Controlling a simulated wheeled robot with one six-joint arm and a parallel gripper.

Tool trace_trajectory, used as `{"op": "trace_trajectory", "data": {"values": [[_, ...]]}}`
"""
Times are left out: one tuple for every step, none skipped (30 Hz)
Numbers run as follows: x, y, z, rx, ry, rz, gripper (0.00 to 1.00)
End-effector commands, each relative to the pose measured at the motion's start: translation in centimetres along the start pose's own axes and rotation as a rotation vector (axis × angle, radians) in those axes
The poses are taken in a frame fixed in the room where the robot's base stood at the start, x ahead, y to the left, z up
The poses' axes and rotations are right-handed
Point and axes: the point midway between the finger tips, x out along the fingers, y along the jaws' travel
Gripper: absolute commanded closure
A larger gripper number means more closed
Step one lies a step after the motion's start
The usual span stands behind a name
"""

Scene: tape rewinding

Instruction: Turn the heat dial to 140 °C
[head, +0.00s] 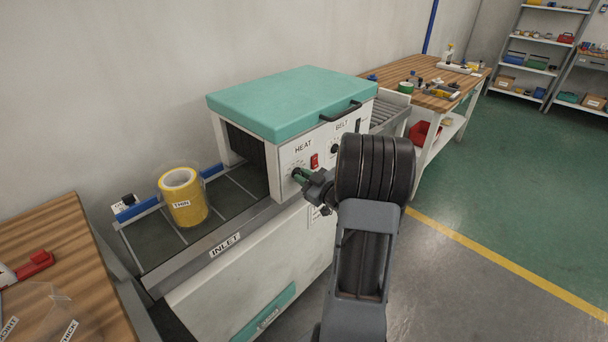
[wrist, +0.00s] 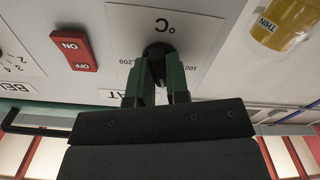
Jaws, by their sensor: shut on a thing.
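The heat dial (wrist: 158,50) is a black knob on the white front panel of the teal-lidded machine, under the HEAT label (head: 303,147). My gripper (wrist: 158,82) is shut on the dial, with its green fingers on both sides of it. In the head view my gripper (head: 301,175) meets the panel at the dial, and my wrist hides part of the front. In the wrist view the panel is upside down, with 100 and 200 marks and a °C sign by the dial. The dial's pointer is hidden, so I cannot tell its setting.
A red ON/OFF switch (wrist: 73,50) sits beside the dial, and a BELT dial (head: 335,149) is to its right. A yellow roll marked THIN (head: 183,197) stands on the inlet conveyor. A black lid handle (head: 341,111) juts out above the panel.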

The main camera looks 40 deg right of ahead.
Motion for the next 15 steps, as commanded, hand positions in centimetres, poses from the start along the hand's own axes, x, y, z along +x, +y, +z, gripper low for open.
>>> {"op": "trace_trajectory", "data": {"values": [[-0.01, 0.05, -0.10, 0.013, 0.001, 0.001, 1.00], [-0.01, 0.04, -0.09, 0.020, 0.001, 0.001, 1.00], [-0.01, 0.04, -0.09, 0.029, 0.001, 0.001, 1.00], [-0.01, 0.04, -0.08, 0.034, 0.001, 0.001, 1.00], [-0.01, 0.04, -0.08, 0.038, 0.002, 0.001, 1.00], [-0.01, 0.03, -0.07, 0.043, 0.002, 0.001, 1.00], [-0.01, 0.03, -0.06, 0.046, 0.002, 0.001, 1.00], [-0.01, 0.03, -0.06, 0.048, 0.002, 0.001, 1.00], [-0.01, 0.03, -0.06, 0.051, 0.002, 0.001, 1.00], [-0.01, 0.03, -0.05, 0.052, 0.002, 0.001, 1.00], [-0.01, 0.03, -0.05, 0.053, 0.002, 0.001, 1.00], [-0.01, 0.02, -0.04, 0.053, 0.002, 0.000, 1.00], [-0.01, 0.02, -0.04, 0.054, 0.002, 0.000, 1.00], [-0.01, 0.02, -0.04, 0.054, 0.002, 0.000, 1.00], [0.00, 0.02, -0.04, 0.053, 0.002, 0.000, 1.00]]}}
